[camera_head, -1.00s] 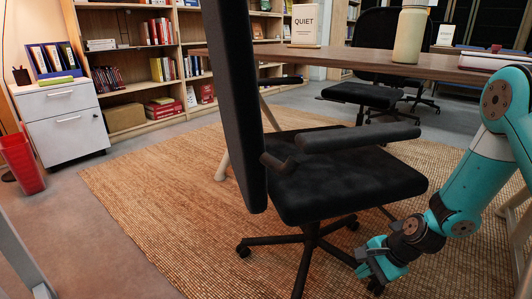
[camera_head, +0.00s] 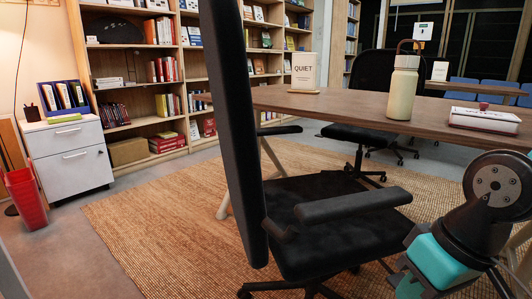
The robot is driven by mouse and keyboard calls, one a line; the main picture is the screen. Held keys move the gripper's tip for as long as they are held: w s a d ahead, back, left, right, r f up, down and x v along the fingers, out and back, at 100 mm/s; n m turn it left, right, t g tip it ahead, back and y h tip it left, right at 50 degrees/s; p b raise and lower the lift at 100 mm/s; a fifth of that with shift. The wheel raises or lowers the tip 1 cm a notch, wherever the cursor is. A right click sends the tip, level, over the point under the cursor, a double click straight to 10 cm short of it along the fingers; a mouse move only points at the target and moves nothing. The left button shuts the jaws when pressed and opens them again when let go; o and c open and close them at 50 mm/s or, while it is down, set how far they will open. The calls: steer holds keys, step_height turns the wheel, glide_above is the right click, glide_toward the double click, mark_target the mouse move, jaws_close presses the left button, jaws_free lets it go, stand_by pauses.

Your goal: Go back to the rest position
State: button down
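My arm, teal with dark joints, is at the lower right of the head view, in front of the black office chair (camera_head: 335,215) and below the table's edge. Its large dark joint is near the right edge, and a teal link below it runs off toward the bottom edge. My gripper's fingers cannot be made out, so I cannot tell whether it is open or shut, or whether it holds anything.
A white cabinet (camera_head: 68,155) and red bin (camera_head: 26,198) stand left. Bookshelves (camera_head: 147,85) line the back. The woven rug (camera_head: 160,225) is clear left of the chair.

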steer(key=s+a+r+n+g+y+p, duration=0.1)
steer(key=s+a+r+n+p, duration=0.15)
steer(key=r, duration=0.35)
steer(key=s+a+r+n+p, duration=0.1)
steer(key=s+a+r+p, duration=0.1)
steer(key=s+r+p, duration=0.3)
step_height(320, 180, up, 36)
steer(key=w+p, duration=0.2)
steer(key=p, duration=3.1)
steer(key=shift+f, duration=0.25)
steer(key=shift+m, duration=0.25)
